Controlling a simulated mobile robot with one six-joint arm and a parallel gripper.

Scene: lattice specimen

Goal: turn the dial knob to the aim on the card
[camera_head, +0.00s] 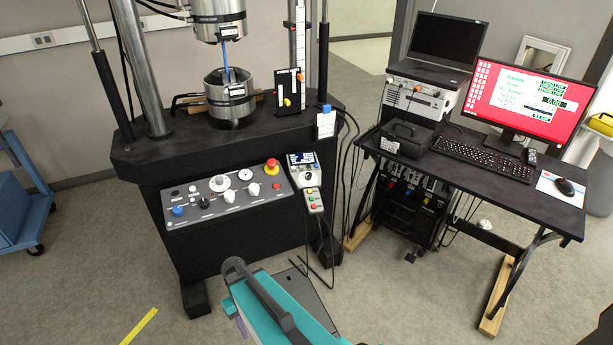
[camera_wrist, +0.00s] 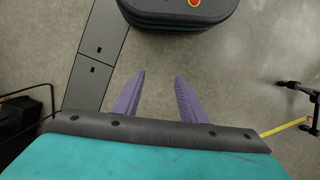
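The sloped control panel (camera_head: 240,205) on the front of the black test machine carries several knobs. A round white dial (camera_head: 220,183) with a dark centre sits near its upper middle, with white knobs (camera_head: 228,196) and (camera_head: 253,189) below and to its right. Which of these is the task's knob, and its exact pointing, are too small to tell. A small white card (camera_head: 326,124) with a blue top stands at the machine's right edge; its print is unreadable. My gripper (camera_wrist: 159,75) shows two purple fingers spread apart with nothing between them, over bare floor, away from the panel.
A red and yellow emergency button (camera_head: 271,166) is at the panel's upper right, beside a handheld controller (camera_head: 303,160). A desk (camera_head: 480,170) with a red-screened monitor (camera_head: 527,92) stands right. A blue cart (camera_head: 20,200) is left. Floor before the machine is mostly clear.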

